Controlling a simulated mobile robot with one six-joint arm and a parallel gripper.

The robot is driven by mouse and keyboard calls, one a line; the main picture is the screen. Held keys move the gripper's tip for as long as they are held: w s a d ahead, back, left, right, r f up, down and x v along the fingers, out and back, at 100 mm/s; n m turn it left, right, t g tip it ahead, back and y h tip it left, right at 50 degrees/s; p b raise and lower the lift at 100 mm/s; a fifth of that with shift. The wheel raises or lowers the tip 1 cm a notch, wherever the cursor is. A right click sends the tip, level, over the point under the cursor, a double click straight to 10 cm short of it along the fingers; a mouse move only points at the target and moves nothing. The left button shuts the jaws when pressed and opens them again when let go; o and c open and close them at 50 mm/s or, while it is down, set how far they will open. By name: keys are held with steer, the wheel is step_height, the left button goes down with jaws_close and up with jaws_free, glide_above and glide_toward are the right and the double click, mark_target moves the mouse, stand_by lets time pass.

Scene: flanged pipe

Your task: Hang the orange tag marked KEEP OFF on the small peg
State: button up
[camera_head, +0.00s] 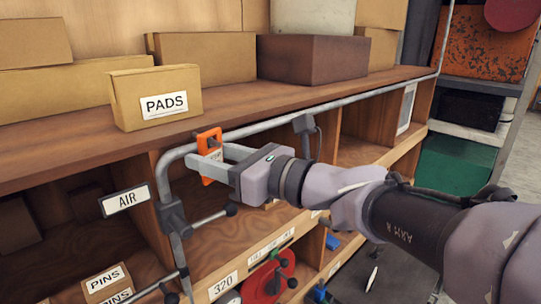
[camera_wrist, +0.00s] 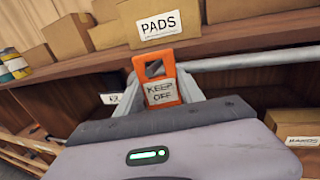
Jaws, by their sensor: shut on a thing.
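The orange tag (camera_head: 202,143) is upright between the fingertips of my gripper (camera_head: 208,158), which is shut on it, in front of the shelf edge by the grey pipe. In the wrist view the tag (camera_wrist: 160,92) shows a KEEP OFF label and a large hole near its top. Below the tag in the head view, a short peg with a dark ball end (camera_head: 231,210) sticks out from a clamp on the pipe. Another ball-ended peg (camera_head: 160,288) is lower left. I cannot tell which is the small peg. Neither peg is clear in the wrist view.
The grey pipe (camera_head: 300,109) runs along the shelf edge and bends down at the left. An AIR sign (camera_head: 125,200) is left of the bend. A PADS box (camera_head: 155,97) stands on the shelf just behind the tag. A red wheel (camera_head: 262,284) is below my gripper.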

stand_by(0.4)
steer(key=o, duration=1.4)
steer(key=shift+d, duration=0.1)
